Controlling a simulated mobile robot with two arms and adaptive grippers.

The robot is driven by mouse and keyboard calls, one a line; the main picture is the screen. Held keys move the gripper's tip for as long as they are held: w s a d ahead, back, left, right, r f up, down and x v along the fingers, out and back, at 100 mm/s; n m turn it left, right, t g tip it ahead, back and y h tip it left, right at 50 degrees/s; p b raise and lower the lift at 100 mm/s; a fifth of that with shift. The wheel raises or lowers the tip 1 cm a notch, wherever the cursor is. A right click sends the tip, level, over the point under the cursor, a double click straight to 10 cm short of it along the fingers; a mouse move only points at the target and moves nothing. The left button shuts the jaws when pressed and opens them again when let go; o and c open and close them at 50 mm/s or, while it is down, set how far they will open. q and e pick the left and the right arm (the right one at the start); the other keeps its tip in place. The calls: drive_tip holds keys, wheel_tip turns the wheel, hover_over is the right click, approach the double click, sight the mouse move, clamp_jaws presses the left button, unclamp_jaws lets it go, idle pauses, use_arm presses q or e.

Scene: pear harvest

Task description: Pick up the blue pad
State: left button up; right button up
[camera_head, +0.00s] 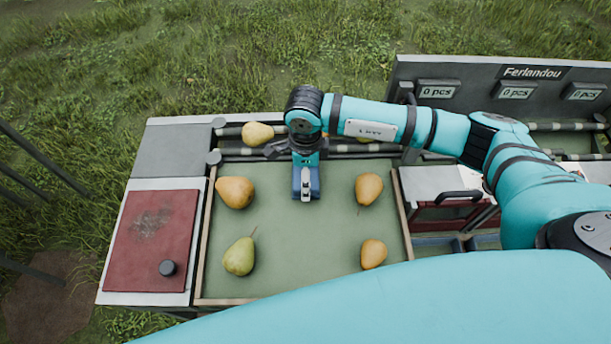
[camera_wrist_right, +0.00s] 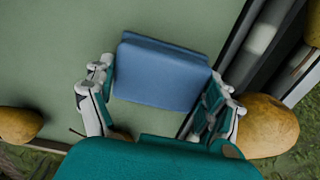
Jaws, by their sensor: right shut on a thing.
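The blue pad (camera_wrist_right: 160,72) is a flat blue block between the two fingers of my right gripper (camera_wrist_right: 158,98) in the right wrist view. The fingers are shut on its two sides. In the head view my right gripper (camera_head: 306,190) points down over the upper middle of the green tray (camera_head: 300,270), with blue showing at its tip. I cannot tell whether the pad touches the tray floor. My left gripper is not in view.
Pears lie around the tray: one left (camera_head: 235,191), a greener one lower left (camera_head: 240,257), one right (camera_head: 368,188), one lower right (camera_head: 373,254). Another pear (camera_head: 257,134) sits on the rollers behind. A red board (camera_head: 150,240) with a black knob is at left. The tray's middle is clear.

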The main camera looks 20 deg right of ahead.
drive_tip(key=shift+c, duration=0.4)
drive_tip(key=shift+r, duration=0.25)
wheel_tip(320, 180, up, 8)
drive_tip(key=b, duration=0.2)
drive_tip(key=shift+r+b, duration=0.25)
drive_tip(key=shift+b, duration=0.1)
drive_tip(key=shift+r, duration=0.55)
drive_tip(key=o, duration=0.6)
drive_tip(key=shift+c, duration=0.2)
drive_tip(key=c, duration=0.4)
drive_tip(key=shift+s+f, duration=0.1)
